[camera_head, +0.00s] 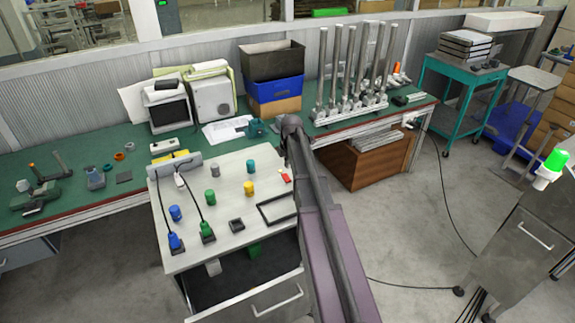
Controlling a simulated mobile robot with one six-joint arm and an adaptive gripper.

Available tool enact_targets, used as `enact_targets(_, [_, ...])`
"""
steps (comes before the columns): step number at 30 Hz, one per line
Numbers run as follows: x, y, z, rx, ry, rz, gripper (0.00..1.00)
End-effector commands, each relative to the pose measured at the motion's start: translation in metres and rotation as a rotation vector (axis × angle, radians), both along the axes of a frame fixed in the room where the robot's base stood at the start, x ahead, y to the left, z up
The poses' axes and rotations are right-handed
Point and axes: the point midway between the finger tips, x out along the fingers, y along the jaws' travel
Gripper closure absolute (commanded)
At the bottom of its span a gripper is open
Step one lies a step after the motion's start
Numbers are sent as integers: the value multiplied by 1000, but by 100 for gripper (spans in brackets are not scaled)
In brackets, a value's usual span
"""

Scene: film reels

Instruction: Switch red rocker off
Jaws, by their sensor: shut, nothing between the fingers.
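A small red rocker (286,178) with a white part beside it sits near the right edge of the light grey bench top (222,215). Whether it is on or off is too small to tell. My arm reaches up from the bottom of the view, just right of the rocker. The dark end of my arm, with my gripper (288,164), hangs close above and behind the rocker. My gripper is small, dark and mostly hidden by the arm; it is shut and empty. Contact with the rocker cannot be told.
Blue, green and yellow knobs stand on the bench top, with two cabled plugs (206,231) at its front left. A black frame (277,208) lies near my arm. An open drawer (255,290) sticks out below. Behind is a green workbench (60,165) with boxes and metal columns.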

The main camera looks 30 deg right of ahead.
Motion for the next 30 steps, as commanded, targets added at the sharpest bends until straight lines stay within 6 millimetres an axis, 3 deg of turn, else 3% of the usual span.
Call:
enact_targets(15, [7, 0, -39, 0, 0, 0, 100])
enact_targets(30, [8, 1, -45, 0, 0, 0, 100])
